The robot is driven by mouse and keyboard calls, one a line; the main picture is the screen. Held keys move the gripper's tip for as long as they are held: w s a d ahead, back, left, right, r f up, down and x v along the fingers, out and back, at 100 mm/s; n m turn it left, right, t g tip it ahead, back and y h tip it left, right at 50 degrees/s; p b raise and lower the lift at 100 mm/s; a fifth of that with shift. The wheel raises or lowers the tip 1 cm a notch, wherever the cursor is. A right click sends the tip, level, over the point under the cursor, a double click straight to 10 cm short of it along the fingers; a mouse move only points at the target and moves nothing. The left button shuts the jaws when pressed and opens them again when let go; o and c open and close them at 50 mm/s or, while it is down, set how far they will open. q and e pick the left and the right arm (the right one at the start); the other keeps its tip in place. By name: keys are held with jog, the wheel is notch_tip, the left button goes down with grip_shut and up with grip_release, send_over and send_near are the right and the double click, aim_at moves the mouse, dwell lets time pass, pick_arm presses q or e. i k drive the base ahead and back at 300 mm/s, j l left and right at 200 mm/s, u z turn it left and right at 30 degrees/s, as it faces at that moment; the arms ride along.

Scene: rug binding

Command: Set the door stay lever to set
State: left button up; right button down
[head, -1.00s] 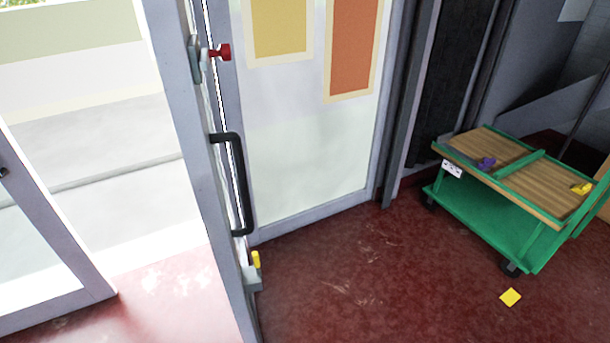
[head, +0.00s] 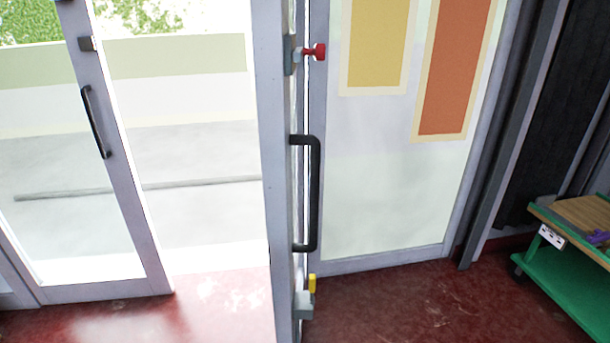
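A small yellow lever (head: 312,284) stands upright on a grey block (head: 303,304) low on the edge of the open door (head: 278,180); it looks like the door stay lever. No label shows at this size. Higher on the same door are a black pull handle (head: 316,195) and a red knob (head: 314,51) on a grey fitting. Neither of my grippers is in view.
A green cart (head: 565,275) with a wooden top stands at the right edge, partly cut off. A second glass door (head: 125,165) with a black handle is at left. Red floor (head: 400,305) in front is clear. A glass panel with yellow and orange sheets is behind.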

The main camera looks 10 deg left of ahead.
aim_at(311, 276)
jog(key=l+u, duration=0.4)
jog(key=k+l+u, duration=0.1)
jog(key=l+u, duration=0.3)
